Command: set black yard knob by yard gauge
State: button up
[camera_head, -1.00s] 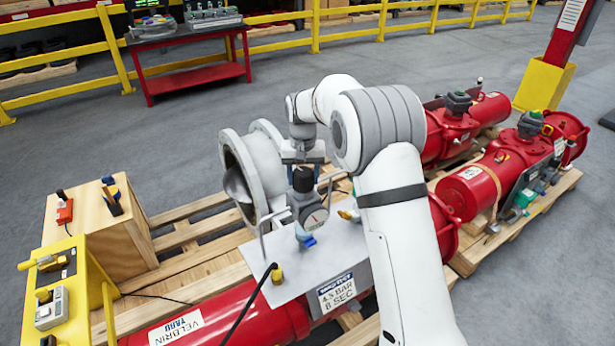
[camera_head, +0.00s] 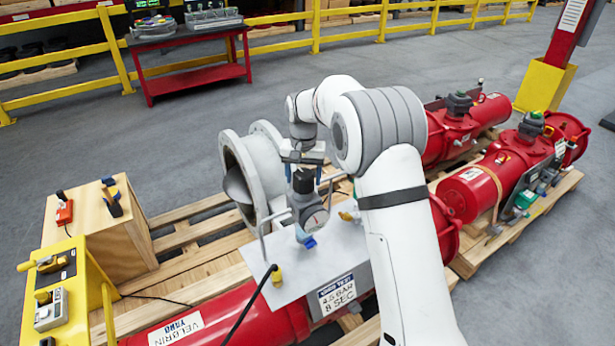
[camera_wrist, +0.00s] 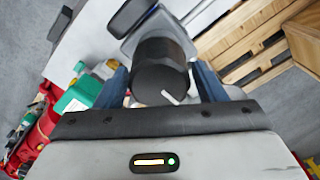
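The black knob (camera_head: 303,181) stands upright on top of the grey regulator above the yard skid's metal plate. The round yard gauge (camera_head: 316,221) is on the regulator's front; its needle is too small to read. My gripper (camera_head: 304,172) is right above the knob, pointing down, with fingers on either side of it. In the wrist view the knob (camera_wrist: 160,75) with a white mark lies between the dark blue fingers of my gripper (camera_wrist: 161,78). Slim gaps seem to remain at both sides, so the fingers look open around it.
A plate label (camera_head: 337,294) appears to read 4.5 BAR, 8 SEC. A blue lever (camera_head: 306,240) and a yellow fitting (camera_head: 277,276) are close by. A grey flanged pipe (camera_head: 250,175) stands just left of the regulator. A yellow control stand (camera_head: 60,290) is at the left.

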aim_at(304, 173)
jog(key=shift+o, duration=1)
jog(key=shift+s+f, duration=0.1)
jog(key=shift+s, duration=0.05)
jog(key=shift+r+b, duration=0.5)
jog(key=shift+r, duration=3.45)
jog(key=shift+d, duration=0.1)
jog(key=s+d+r+t, duration=0.1)
jog(key=s+d+r, duration=0.3)
jog(key=s+d, duration=0.25)
jog(key=s+d+r, duration=0.4)
jog(key=s+d, duration=0.2)
jog(key=s, duration=0.2)
jog(key=s+d+f+t, duration=0.1)
jog(key=s+d+f, duration=0.1)
jog(key=s, duration=0.8)
jog(key=s+d+f+t, duration=0.1)
jog(key=s+d+f, duration=0.2)
jog(key=s, duration=0.8)
jog(key=shift+d+f+n, duration=0.3)
jog(key=shift+d, duration=0.9)
